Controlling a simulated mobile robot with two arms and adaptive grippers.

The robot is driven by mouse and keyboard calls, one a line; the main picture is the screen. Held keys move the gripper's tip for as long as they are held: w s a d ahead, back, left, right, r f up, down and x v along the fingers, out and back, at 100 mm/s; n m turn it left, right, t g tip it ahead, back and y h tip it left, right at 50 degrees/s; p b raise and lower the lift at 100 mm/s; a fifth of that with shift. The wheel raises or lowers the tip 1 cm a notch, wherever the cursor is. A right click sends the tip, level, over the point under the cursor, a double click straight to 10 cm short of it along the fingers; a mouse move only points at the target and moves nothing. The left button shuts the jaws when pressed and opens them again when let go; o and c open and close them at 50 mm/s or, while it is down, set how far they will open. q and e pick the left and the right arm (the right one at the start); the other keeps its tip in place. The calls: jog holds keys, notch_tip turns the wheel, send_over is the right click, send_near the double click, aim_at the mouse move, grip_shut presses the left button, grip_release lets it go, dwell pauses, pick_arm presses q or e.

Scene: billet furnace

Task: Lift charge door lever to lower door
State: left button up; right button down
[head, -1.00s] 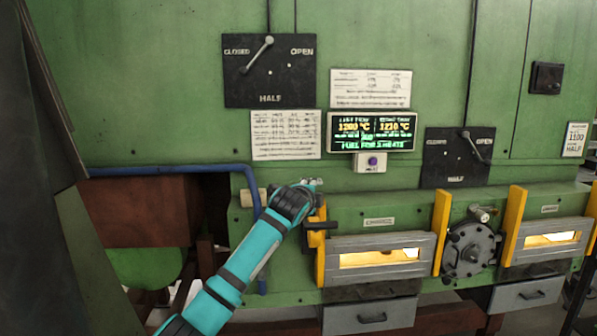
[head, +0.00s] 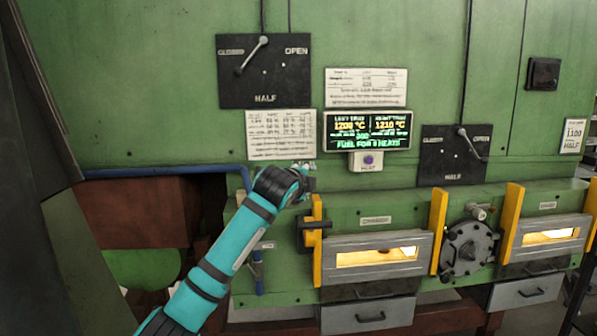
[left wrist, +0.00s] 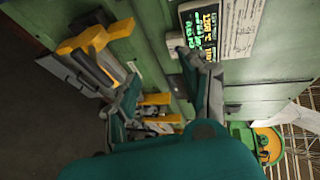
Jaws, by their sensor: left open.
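The charge door (head: 345,258) is a grey panel with a glowing slot, under a small label plate and between two yellow posts. A dark lever-like handle (head: 317,225) sits at the left yellow post; I take it for the door lever. My left gripper (head: 306,178) is open and empty, above and slightly left of that handle, apart from it. In the left wrist view its two fingers (left wrist: 165,80) are spread, with yellow posts (left wrist: 97,38) beyond them to the left. The handle is not clear in the wrist view. My right gripper is not in view.
A lit temperature display (head: 368,130) with a button box (head: 368,161) is just right of my gripper. A blue pipe (head: 165,171) runs along the left. Two black dial plates (head: 265,85) are on the green wall. A round grey cover (head: 470,248) separates two doors.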

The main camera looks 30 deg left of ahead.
pick_arm(q)
jog(key=shift+s+d+r, duration=0.1)
jog(key=shift+s+r, duration=0.5)
jog(key=shift+r, duration=0.3)
jog(key=shift+s+r, duration=0.55)
jog(key=shift+r, duration=0.35)
